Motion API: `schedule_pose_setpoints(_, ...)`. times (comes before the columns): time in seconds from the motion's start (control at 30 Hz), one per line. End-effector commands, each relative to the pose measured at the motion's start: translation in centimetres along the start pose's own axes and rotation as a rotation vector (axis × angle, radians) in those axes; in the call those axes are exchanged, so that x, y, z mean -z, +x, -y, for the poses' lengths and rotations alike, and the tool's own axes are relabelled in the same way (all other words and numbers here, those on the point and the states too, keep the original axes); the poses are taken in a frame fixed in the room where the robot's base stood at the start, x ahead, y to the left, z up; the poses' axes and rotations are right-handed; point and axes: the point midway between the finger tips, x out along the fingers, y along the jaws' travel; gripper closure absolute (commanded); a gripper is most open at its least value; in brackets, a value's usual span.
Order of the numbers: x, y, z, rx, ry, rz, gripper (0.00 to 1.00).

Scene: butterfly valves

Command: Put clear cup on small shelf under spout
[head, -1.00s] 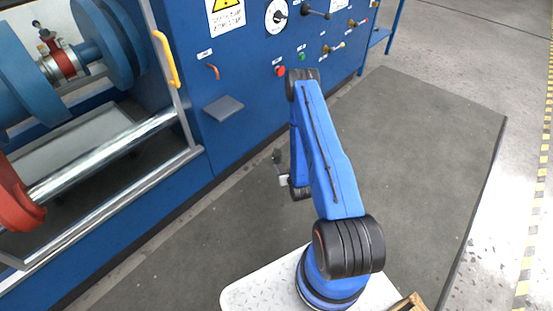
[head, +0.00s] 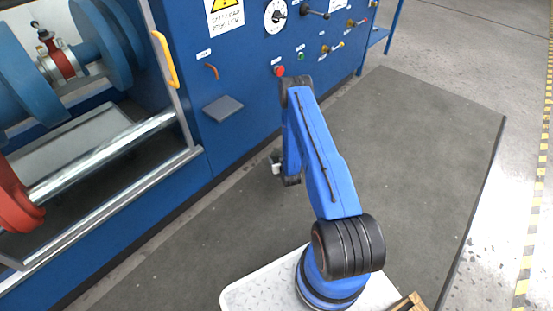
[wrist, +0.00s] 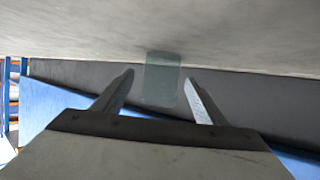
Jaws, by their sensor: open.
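The small grey shelf (head: 223,108) juts from the blue cabinet front, empty, below the small copper-coloured spout (head: 212,71). In the wrist view my gripper (wrist: 160,80) is open, its two dark fingers spread. A see-through greenish-grey shape, apparently the clear cup (wrist: 162,80), shows between the fingertips with a gap on each side. I cannot tell how deep between the fingers it is. In the head view the wrist end of my arm is low, right of and below the shelf. The cup cannot be made out there.
The blue cabinet (head: 255,110) carries a red button (head: 279,71), a dial (head: 275,15) and several small valves right of the spout. A yellow handle (head: 165,60) is on the frame at left. The dark floor mat (head: 420,130) is clear.

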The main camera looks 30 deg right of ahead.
Motion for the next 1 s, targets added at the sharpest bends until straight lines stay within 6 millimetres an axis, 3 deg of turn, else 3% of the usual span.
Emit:
schedule_pose_setpoints(0.13,-0.05,1.25,0.01,0.000,0.000,0.000,0.35)
schedule_pose_setpoints(0.4,-0.02,1.47,0.00,0.000,0.000,0.000,0.35)
schedule_pose_setpoints(0.6,-0.01,1.46,0.00,0.000,0.000,0.000,0.78)
schedule_pose_setpoints(1.0,0.84,1.16,-0.01,0.000,0.000,-0.001,0.82)
